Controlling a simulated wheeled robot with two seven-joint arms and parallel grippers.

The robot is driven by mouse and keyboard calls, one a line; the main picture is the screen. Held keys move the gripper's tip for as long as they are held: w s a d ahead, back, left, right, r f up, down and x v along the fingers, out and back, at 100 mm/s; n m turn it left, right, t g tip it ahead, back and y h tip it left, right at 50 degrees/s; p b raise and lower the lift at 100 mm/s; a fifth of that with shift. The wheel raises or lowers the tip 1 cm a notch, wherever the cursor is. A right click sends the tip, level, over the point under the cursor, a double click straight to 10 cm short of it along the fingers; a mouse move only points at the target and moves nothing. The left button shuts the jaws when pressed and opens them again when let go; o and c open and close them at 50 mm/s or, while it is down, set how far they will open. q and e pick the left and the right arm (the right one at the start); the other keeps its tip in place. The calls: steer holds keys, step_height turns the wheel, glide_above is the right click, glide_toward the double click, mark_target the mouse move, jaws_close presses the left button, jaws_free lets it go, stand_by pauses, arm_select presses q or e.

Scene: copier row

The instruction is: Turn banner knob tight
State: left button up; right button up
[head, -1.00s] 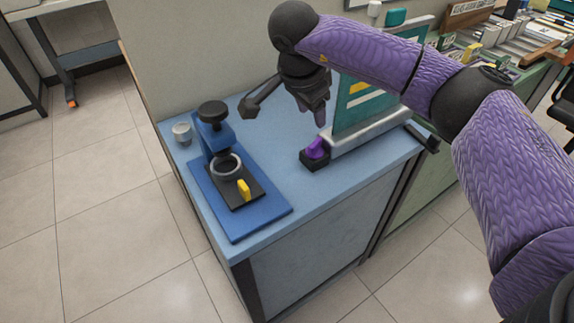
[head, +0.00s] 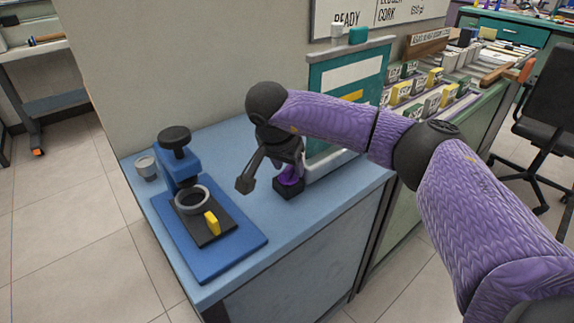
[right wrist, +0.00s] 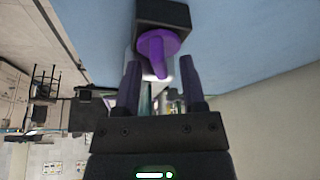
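The banner knob (head: 290,178) is purple, with a flat grip on a round disc. It sits on a small black block (head: 288,190) at the near end of the banner stand (head: 345,158). My right gripper (head: 287,172) is right above the knob in the head view and hides part of it. In the right wrist view, the two purple fingers of my right gripper (right wrist: 160,72) are spread. The knob (right wrist: 157,46) is just ahead of and between the fingertips, with a gap on each side. My left gripper is not in view.
A blue press (head: 178,150) with a grey ring and a yellow tab stands on the blue counter (head: 230,255) to the left. A grey cup (head: 146,166) is behind it. A wall (head: 190,60) rises behind. The counter's front strip is clear.

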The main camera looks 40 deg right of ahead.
jaws_close()
steer(key=m+p, duration=0.1)
steer(key=m+g+p, duration=0.1)
steer(key=m+p, duration=0.1)
steer(key=shift+a+r, duration=0.1)
steer(key=shift+r, duration=0.3)
steer(key=shift+w+f+m+g+h, duration=0.15)
steer(key=shift+f+m+g, duration=0.1)
steer(key=shift+m, duration=0.25)
steer(key=shift+s+f+m+g+h, duration=0.15)
steer(key=shift+m+g, duration=0.1)
steer(key=shift+m, duration=0.25)
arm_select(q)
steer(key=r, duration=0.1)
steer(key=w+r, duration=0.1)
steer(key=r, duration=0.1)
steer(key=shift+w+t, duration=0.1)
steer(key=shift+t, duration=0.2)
arm_select(e)
steer(key=shift+w, duration=0.1)
jaws_free()
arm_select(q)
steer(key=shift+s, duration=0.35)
arm_select(e)
steer(key=shift+o, duration=0.3)
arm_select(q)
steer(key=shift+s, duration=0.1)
